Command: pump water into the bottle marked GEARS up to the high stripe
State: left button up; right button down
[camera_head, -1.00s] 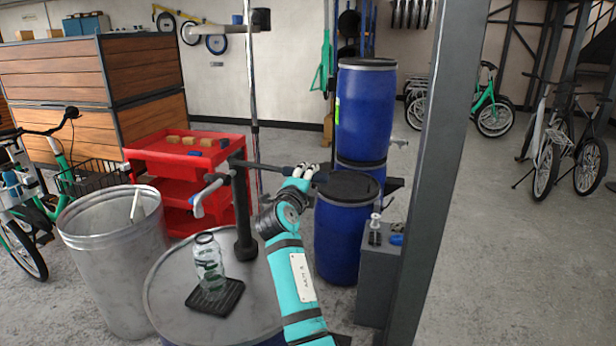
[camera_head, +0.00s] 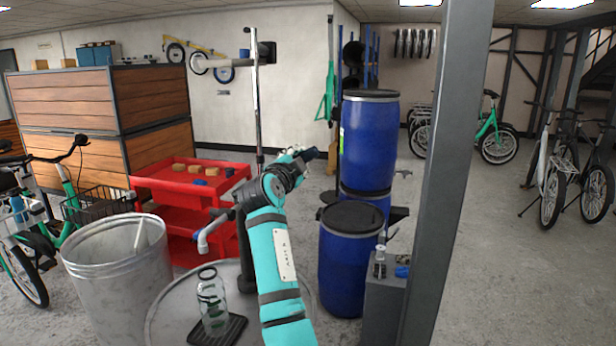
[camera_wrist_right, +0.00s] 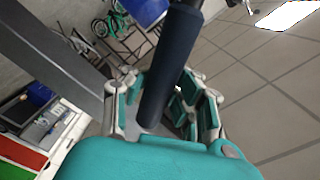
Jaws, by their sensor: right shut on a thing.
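A clear glass bottle (camera_head: 211,300) with dark green markings stands upright on a black drip tray (camera_head: 232,328) on top of a steel drum (camera_head: 170,312). I cannot read its marking or make out a water level. The pump's grey spout (camera_head: 212,232) hangs above the bottle, beside the dark pump post (camera_head: 245,262), partly hidden by my arm. My right gripper (camera_head: 300,160) is shut on the dark pump handle (camera_head: 310,154), raised high to the right of the post. In the right wrist view the handle (camera_wrist_right: 172,65) runs between the fingers. My left gripper is not in view.
A galvanised bin (camera_head: 115,270) stands left of the drum, and a red cart (camera_head: 185,190) behind it. Blue barrels (camera_head: 350,255) and a grey cabinet (camera_head: 383,310) stand to the right, beside a steel post (camera_head: 445,180). Open floor lies further right.

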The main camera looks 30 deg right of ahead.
jog(key=shift+w+a+r+n, duration=0.3)
jog(key=shift+r+n, duration=0.05)
jog(key=shift+r, duration=0.15)
jog(key=shift+w+a+r+n, duration=0.3)
jog(key=shift+r, duration=0.25)
jog(key=shift+w+a+r+n, duration=0.3)
jog(key=shift+r+n, duration=0.05)
jog(key=shift+r, duration=0.15)
jog(key=c, duration=1.6)
grip_release()
jog(key=o, duration=0.5)
jog(key=shift+s+a+r, duration=0.1)
jog(key=shift+a+r, duration=0.05)
jog(key=shift+a, duration=0.15)
jog(key=shift+o, duration=0.2)
jog(key=shift+d, duration=0.15)
jog(key=v, duration=0.7)
jog(key=shift+a, duration=0.2)
